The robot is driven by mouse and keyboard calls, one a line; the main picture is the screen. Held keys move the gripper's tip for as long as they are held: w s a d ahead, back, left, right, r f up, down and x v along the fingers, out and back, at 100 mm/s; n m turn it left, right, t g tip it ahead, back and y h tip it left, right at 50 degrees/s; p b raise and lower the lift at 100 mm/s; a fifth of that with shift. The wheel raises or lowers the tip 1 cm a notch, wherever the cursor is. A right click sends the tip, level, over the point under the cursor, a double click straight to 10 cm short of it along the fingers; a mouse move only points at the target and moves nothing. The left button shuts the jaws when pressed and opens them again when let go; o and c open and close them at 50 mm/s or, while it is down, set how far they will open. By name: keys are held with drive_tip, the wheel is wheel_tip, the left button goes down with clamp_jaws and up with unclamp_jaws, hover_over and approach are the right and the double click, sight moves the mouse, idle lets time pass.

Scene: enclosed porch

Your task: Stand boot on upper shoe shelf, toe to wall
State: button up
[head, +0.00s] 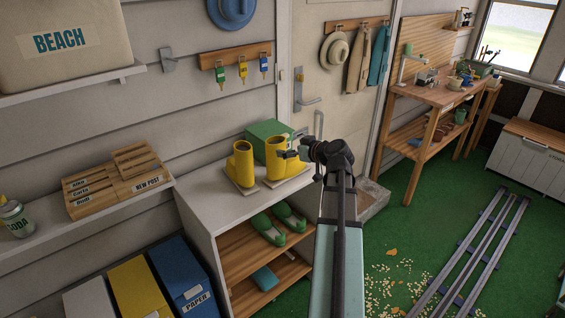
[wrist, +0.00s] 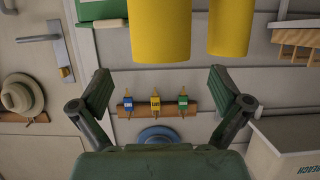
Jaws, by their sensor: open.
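Two yellow boots stand upright side by side on top of the white shoe cabinet (head: 205,205), the left boot (head: 241,165) and the right boot (head: 278,158). Their shafts also show upside down in the wrist view, the right boot (wrist: 160,32) and the left boot (wrist: 231,28). My gripper (head: 290,155) is open and empty near the right boot's shaft in the head view. In the wrist view, my gripper's fingers (wrist: 158,76) are spread, with the right boot between their directions but not clearly within them. The upper wooden shoe shelf (head: 238,250) holds green clogs (head: 267,229).
A green box (head: 268,132) stands behind the boots. The lower shelf (head: 245,298) holds a blue item (head: 264,278). A key rack (head: 235,59) hangs on the wall above. Bins (head: 183,275) stand left of the cabinet.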

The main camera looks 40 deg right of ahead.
sight(282, 146)
drive_tip(key=x, duration=0.3)
drive_tip(key=shift+w+f+p, duration=0.15)
drive_tip(key=shift+w+p, duration=0.25)
drive_tip(key=p+x, duration=0.3)
drive_tip(key=x, duration=0.2)
drive_tip(key=shift+w, duration=0.15)
drive_tip(key=shift+a, duration=0.1)
drive_tip(key=c, duration=1.5)
drive_tip(key=shift+c, duration=0.5)
drive_tip(key=shift+r, duration=0.2)
